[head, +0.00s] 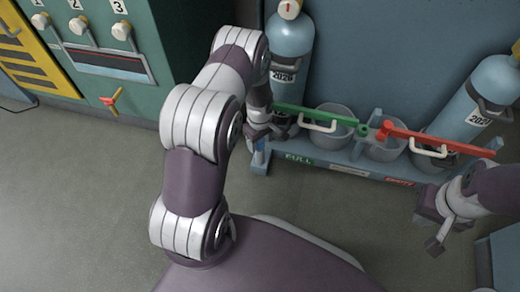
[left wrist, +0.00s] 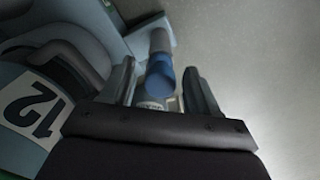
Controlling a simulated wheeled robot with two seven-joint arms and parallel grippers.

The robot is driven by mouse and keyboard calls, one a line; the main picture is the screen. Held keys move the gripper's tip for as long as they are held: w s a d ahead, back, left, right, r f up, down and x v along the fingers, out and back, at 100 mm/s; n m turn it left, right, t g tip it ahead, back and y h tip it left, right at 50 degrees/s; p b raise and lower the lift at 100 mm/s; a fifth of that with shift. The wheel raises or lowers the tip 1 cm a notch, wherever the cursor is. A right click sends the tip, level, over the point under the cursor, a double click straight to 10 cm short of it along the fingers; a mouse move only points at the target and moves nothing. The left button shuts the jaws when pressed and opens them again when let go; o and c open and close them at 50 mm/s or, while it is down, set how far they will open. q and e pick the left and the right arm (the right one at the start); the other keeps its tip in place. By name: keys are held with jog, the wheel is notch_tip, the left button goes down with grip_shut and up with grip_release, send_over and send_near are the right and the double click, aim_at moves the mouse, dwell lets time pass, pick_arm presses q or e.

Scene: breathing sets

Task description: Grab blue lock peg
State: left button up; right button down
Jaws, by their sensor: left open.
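The blue lock peg (left wrist: 160,78) has a rounded blue end on a grey shaft in the left wrist view. It lies between the two spread fingers of my left gripper (left wrist: 160,68), with visible room on each side. In the head view my left gripper (head: 260,128) is low beside the left cylinder (head: 290,45), at the left end of the rack.
The blue rack (head: 345,160) holds grey cups, a green bar (head: 310,115) and a red bar (head: 440,141). Another cylinder (head: 478,100) leans at right. A green cabinet (head: 115,60) with numbered knobs stands at left. The floor (head: 70,200) at left is clear.

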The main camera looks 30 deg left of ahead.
pick_arm(q)
jog(key=shift+r, duration=0.1)
grip_shut()
